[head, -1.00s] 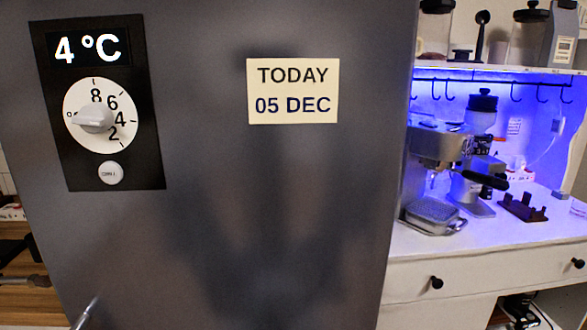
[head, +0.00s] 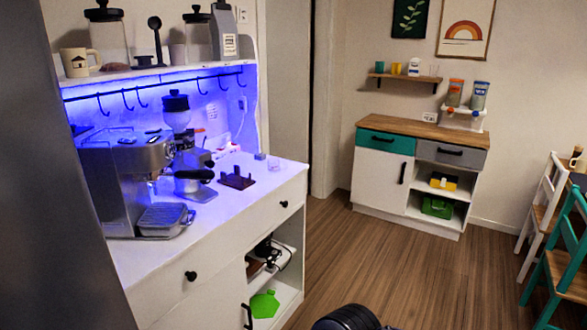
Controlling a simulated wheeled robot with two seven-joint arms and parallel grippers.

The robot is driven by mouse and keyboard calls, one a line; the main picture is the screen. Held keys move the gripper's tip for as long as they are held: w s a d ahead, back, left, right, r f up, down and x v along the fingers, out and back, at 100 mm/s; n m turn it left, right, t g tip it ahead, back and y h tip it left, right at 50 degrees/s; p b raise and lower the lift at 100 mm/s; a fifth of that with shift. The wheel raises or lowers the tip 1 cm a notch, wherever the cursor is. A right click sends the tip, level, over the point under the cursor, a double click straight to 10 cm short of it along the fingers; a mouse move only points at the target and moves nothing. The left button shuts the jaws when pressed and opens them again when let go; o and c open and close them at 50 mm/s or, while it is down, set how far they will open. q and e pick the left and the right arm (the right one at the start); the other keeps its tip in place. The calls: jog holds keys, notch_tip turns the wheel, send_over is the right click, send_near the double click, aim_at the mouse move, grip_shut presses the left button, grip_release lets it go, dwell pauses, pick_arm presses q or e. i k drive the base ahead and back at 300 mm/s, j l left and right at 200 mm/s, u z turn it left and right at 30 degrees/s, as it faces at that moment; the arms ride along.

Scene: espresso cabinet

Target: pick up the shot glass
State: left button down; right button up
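I cannot make out the shot glass for certain. A small pale, clear-looking object (head: 274,163) stands at the back right of the white espresso counter (head: 240,212), too small to identify. The espresso machine (head: 125,180) stands on the left of that counter, with its drip tray (head: 163,219) in front. Neither of my grippers shows in the head view. A black rounded part at the bottom edge seems to be mine.
A coffee grinder (head: 178,125) and a dark brown stand (head: 237,179) are on the counter. A grey fridge side (head: 60,220) borders the left. A second cabinet (head: 383,178) stands at the back, chairs (head: 565,250) at right. The wooden floor (head: 400,270) between is open.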

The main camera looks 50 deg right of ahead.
aim_at(273, 163)
jog(key=z, duration=1.45)
